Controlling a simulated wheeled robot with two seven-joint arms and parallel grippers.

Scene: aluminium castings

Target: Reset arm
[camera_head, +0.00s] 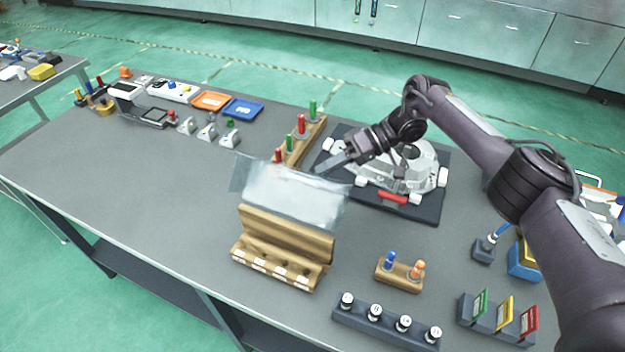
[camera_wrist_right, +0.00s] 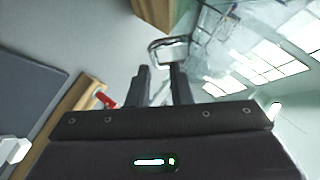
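My right gripper (camera_head: 332,164) reaches in from the right and hovers above the table, close to the right edge of a clear cover (camera_head: 290,192). The cover stands tilted over a wooden holder (camera_head: 285,228). In the right wrist view the two fingers (camera_wrist_right: 160,82) are apart, with a small metal loop (camera_wrist_right: 168,43) just beyond their tips. I cannot tell whether the loop touches them. A silver aluminium casting (camera_head: 415,158) sits on a dark mat (camera_head: 425,212), partly hidden behind my right wrist. My left gripper is not in view.
A wooden rack with red and green pegs (camera_head: 306,145) stands behind the cover. A block with blue and orange pegs (camera_head: 400,274), a dark knob rack (camera_head: 385,326) and coloured cards (camera_head: 497,318) stand in front. Orange (camera_head: 211,100) and blue trays lie at the back left. The table's left middle is clear.

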